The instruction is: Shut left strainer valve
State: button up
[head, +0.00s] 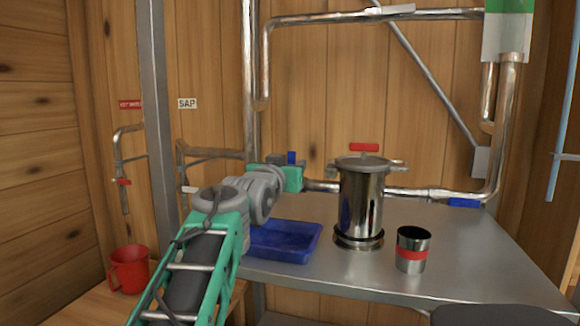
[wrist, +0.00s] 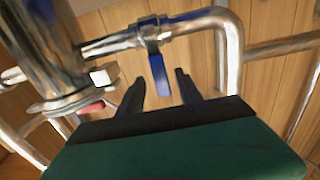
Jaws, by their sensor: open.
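The left strainer valve has a blue lever handle (wrist: 158,65) on a shiny pipe, and it points across the pipe in the wrist view. In the head view a small blue piece (head: 291,157) shows just above my gripper (head: 290,177), left of the steel strainer pot (head: 360,200). The gripper hides most of the valve there. In the wrist view my gripper (wrist: 160,90) is open, with one dark finger on each side of the handle's end. I cannot tell whether either finger touches it. The second blue handle (head: 465,202) is on the pipe to the right of the strainer.
A blue tray (head: 284,241) lies on the steel table (head: 400,280) below my arm. A steel cup with a red band (head: 412,250) stands right of the strainer. Pipes (head: 253,80) run up the wooden wall. A red mug (head: 130,270) stands at the lower left.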

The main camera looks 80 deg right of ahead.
jog(key=w+a, duration=0.1)
jog(key=a, duration=0.6)
jog(key=shift+a, duration=0.3)
jog(key=shift+w, duration=0.1)
